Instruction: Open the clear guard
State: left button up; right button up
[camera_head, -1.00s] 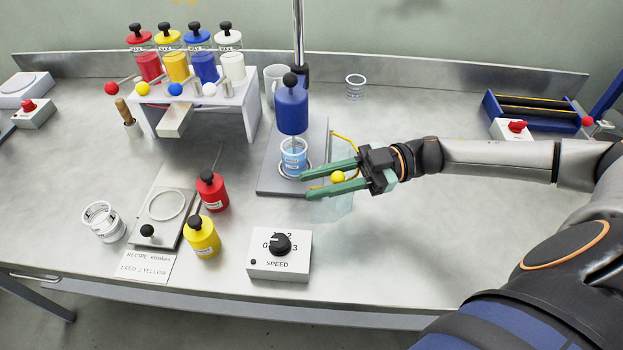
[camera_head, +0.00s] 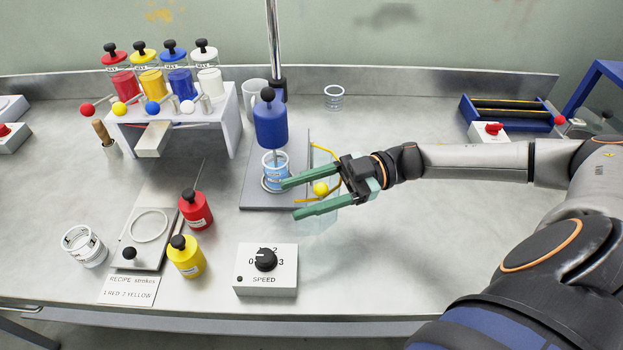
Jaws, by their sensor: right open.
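The clear guard (camera_head: 320,222) is a faint see-through panel with a yellow edge strip, at the right front of the grey stand base (camera_head: 253,195). A yellow ball knob (camera_head: 320,188) sits on it. My right gripper (camera_head: 290,199) is open, with its two green fingers pointing left. The yellow knob shows between the fingers, near the palm; I cannot tell whether they touch it. The fingers hide part of the guard and its strip. A blue bottle (camera_head: 270,122) hangs nozzle-down over a clear cup (camera_head: 275,170), just beyond the fingertips. My left gripper is not in view.
A white SPEED dial box (camera_head: 266,284) stands in front. Red (camera_head: 195,212) and yellow (camera_head: 186,260) bottles stand left of it. A white rack (camera_head: 232,125) with several bottles is at back left. The table is clear right of the dial box.

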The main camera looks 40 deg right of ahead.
jog(key=b+v, duration=0.2)
jog(key=v, duration=1)
jog(key=shift+d, duration=0.25)
